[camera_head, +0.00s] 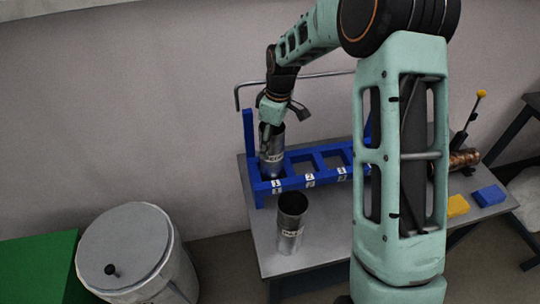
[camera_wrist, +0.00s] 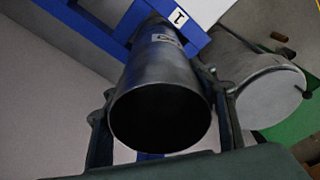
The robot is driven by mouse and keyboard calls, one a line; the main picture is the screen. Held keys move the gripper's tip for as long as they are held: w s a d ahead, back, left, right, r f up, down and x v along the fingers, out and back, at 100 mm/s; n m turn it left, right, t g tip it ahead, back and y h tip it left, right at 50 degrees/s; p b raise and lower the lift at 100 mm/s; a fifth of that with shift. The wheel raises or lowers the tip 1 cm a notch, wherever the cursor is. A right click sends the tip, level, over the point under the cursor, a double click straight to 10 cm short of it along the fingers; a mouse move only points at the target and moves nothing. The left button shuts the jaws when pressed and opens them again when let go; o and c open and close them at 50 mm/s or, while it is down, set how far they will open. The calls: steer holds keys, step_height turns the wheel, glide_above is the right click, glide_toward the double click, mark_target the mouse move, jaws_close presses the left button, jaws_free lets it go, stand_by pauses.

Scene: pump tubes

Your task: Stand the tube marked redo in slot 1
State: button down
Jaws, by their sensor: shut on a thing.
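A grey metal tube (camera_head: 272,158) stands about upright at the left end of the blue rack (camera_head: 295,183), behind the label 1. Its lower end is behind the front rail, and it appears to be inside slot 1. My gripper (camera_head: 270,128) is shut on its upper part from above. In the wrist view the tube (camera_wrist: 165,70) shows its dark open mouth between the fingers of my gripper (camera_wrist: 162,112); its small label is unreadable. A second metal tube (camera_head: 290,225) stands upright on the table in front of the rack, its label too small to read.
Slots 2 and 3 look empty. The grey table (camera_head: 275,262) also bears a yellow block (camera_head: 457,205), a blue block (camera_head: 488,195) and a copper coil (camera_head: 464,159) at right. A lidded drum (camera_head: 128,250) and a green surface (camera_head: 38,268) are at left.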

steer(key=shift+f, duration=2.8)
steer(key=c, duration=0.8)
jaws_free()
steer(key=shift+f, duration=0.15)
steer(key=r, duration=0.4)
steer(key=d+r, duration=0.1)
steer(key=r, duration=0.7)
steer(key=shift+s+d+r, duration=0.1)
steer(key=shift+s+d, duration=0.05)
steer(key=shift+s, duration=0.15)
